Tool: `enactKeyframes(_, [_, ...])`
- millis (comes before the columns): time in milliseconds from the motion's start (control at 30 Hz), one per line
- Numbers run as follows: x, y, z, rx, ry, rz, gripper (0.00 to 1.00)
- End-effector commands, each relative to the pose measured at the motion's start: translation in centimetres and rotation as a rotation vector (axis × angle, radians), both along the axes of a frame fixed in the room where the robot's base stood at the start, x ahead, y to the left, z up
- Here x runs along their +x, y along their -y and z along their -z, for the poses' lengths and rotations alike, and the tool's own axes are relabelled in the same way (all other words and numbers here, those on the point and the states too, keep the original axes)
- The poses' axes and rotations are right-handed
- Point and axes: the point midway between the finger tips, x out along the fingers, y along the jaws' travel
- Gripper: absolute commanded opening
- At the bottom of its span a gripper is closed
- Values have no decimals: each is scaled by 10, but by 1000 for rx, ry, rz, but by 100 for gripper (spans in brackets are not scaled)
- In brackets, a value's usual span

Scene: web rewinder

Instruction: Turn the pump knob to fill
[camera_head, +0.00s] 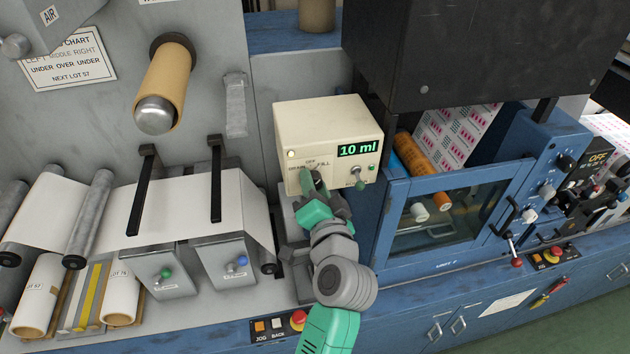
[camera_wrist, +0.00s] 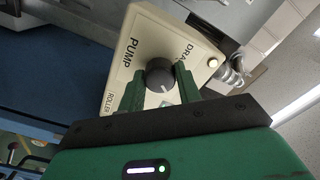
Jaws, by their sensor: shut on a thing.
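The cream pump box (camera_head: 318,122) stands in the middle of the head view, with a green "10 ml" readout (camera_head: 358,149) on its front. DRAIN, OFF and FILL labels sit around the knob at the lower left of that face. In the wrist view the dark round pump knob (camera_wrist: 160,74) sits between the two green fingers of my gripper (camera_wrist: 160,88), which is shut on it. A pale pointer line shows on the knob, but I cannot tell which label it faces. In the head view my gripper (camera_head: 314,182) hides most of the knob.
A toggle switch (camera_head: 358,176) sits on the box face right of my gripper. A small lamp (camera_head: 291,154) glows at its left.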

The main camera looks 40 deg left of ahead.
Motion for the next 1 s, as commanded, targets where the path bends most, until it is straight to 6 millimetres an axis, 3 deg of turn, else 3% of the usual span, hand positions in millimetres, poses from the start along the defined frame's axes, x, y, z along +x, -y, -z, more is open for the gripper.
enactKeyframes(300, [0,0,-2,66,-97,1,11])
enactKeyframes(867, [0,0,-1,82,-119,0,11])
enactKeyframes(900, [0,0,-1,82,-119,0,40])
enactKeyframes(1000, [0,0,-1,82,-119,0,55])
